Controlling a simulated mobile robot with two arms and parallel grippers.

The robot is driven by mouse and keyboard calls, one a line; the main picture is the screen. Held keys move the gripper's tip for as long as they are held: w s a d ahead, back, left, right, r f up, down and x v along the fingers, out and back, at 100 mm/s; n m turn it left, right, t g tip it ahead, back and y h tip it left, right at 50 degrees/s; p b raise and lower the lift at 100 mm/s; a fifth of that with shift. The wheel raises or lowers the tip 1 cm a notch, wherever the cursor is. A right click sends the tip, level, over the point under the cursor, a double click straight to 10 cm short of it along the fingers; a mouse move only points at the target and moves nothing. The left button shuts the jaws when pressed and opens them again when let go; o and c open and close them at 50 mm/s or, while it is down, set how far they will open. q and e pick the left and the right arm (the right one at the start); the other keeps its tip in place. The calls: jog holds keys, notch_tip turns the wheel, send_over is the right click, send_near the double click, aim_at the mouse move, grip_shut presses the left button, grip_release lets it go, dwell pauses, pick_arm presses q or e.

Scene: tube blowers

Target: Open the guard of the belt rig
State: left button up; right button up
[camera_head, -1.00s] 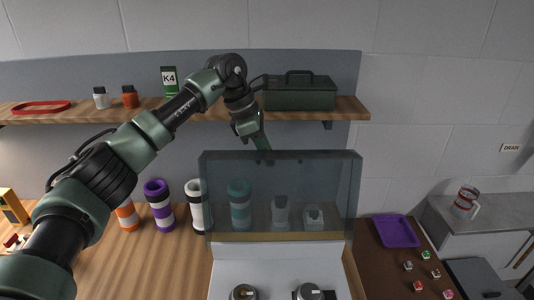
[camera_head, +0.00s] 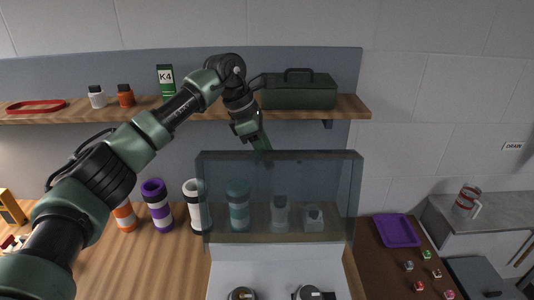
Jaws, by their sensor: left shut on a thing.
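The guard (camera_head: 337,195) of the belt rig is a clear, dark-tinted panel standing raised and roughly upright over the white rig bed (camera_head: 280,268). Two round dark-and-grey parts (camera_head: 309,293) show on the bed at the bottom edge of the view. My left gripper (camera_head: 262,146) reaches down from above to the guard's top edge, left of its middle. It is shut on the guard, though its fingertips are partly hidden and small. My right gripper is not in view.
Behind the guard stand a teal tube (camera_head: 238,202) and two pale items. Orange, purple and white striped tubes (camera_head: 156,203) stand to the left. A shelf (camera_head: 350,106) above holds a green toolbox (camera_head: 298,92). A purple tray (camera_head: 397,231) lies at right.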

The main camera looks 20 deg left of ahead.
pick_arm(q)
jog(key=shift+a+r, duration=0.1)
jog(key=shift+r, duration=0.15)
jog(key=b+v, duration=0.2)
jog(key=v, duration=0.5)
jog(key=shift+r+b, duration=0.15)
jog(key=shift+b, duration=0.25)
